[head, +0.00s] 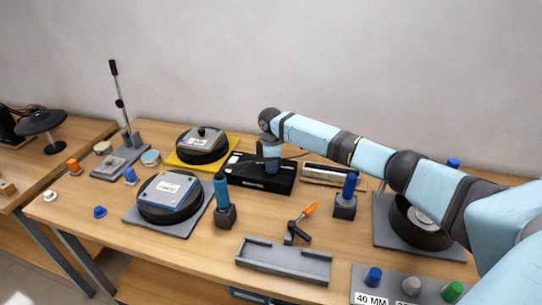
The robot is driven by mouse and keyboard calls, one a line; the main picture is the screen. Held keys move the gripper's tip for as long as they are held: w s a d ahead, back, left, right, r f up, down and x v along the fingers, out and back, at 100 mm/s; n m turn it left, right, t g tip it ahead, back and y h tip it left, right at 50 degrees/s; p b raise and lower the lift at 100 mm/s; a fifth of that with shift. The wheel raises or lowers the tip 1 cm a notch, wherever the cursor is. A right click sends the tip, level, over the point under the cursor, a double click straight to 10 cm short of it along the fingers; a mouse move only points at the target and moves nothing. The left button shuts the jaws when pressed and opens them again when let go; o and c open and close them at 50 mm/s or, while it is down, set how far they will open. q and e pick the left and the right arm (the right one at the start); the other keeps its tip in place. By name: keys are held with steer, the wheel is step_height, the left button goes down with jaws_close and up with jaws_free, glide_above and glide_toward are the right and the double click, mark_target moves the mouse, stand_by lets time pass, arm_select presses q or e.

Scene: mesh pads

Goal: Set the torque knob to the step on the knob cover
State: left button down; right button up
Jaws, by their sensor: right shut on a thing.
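My right gripper (271,163) points down on the top of a long black box (250,177) near the middle of the table. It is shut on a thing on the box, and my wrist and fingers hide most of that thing. The thing sits where a knob would be, but its setting cannot be read. A labelled grey cover (184,182) lies on a round black base to the left, and another labelled grey cover (204,135) lies behind it. Their labels are too small to read, so I cannot tell which is the knob cover. My left gripper is not in view.
My right arm crosses the table's right half.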

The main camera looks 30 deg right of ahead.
steer(key=m+p, duration=0.3)
steer(key=p, duration=0.1)
steer(key=m+p, duration=0.4)
steer(key=shift+a+r+p, duration=0.1)
steer(key=shift+r+p, duration=0.1)
steer(key=shift+p, duration=0.1)
steer(key=shift+f+m+p, duration=0.1)
steer(key=shift+m+p, duration=0.6)
steer(key=shift+m, duration=0.4)
steer(key=shift+p, duration=0.3)
steer(key=o, duration=0.9)
steer(key=shift+o, duration=0.2)
step_height(320, 180, up, 14)
steer(key=b, duration=0.1)
steer(key=shift+f, duration=0.15)
steer(key=shift+s+f, duration=0.1)
